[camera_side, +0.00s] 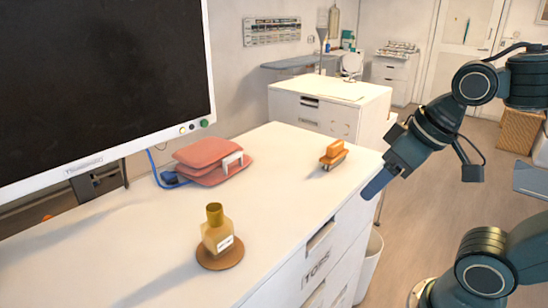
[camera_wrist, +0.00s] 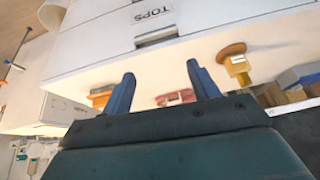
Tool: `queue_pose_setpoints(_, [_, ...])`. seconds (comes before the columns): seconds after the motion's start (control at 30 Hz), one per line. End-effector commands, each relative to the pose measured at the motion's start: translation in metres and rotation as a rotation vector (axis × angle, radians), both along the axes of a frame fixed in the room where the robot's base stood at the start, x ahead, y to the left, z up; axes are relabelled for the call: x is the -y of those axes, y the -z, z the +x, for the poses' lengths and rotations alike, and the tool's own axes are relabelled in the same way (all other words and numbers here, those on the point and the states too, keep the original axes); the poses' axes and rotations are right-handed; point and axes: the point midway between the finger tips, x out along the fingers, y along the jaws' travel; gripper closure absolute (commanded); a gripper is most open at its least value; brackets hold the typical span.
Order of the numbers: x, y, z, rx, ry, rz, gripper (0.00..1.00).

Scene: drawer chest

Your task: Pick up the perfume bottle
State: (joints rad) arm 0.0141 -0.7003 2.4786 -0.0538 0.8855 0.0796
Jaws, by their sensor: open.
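The perfume bottle (camera_side: 216,232) is a yellow-gold bottle with a darker cap and a white label. It stands upright on a round brown coaster (camera_side: 220,262) on top of the white drawer chest (camera_side: 150,240). The wrist view also shows the bottle (camera_wrist: 238,66) at the right. My gripper (camera_side: 378,184) is beyond the chest's right edge, well apart from the bottle. In the wrist view my gripper (camera_wrist: 164,80) has its two fingers spread, with nothing held between them.
A pink folded stack (camera_side: 208,160) and a small orange object (camera_side: 333,155) lie on the chest top. A large dark monitor (camera_side: 100,85) stands at the left. The chest's front has a drawer labelled TOPS (camera_side: 316,268). The top between bottle and orange object is clear.

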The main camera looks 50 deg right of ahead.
Motion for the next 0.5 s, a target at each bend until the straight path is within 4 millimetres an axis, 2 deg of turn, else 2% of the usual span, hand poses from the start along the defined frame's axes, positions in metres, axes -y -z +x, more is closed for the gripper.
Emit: queue_pose_setpoints(0.5, [-0.049,0.009,0.079,-0.179,0.257,0.378,0.4])
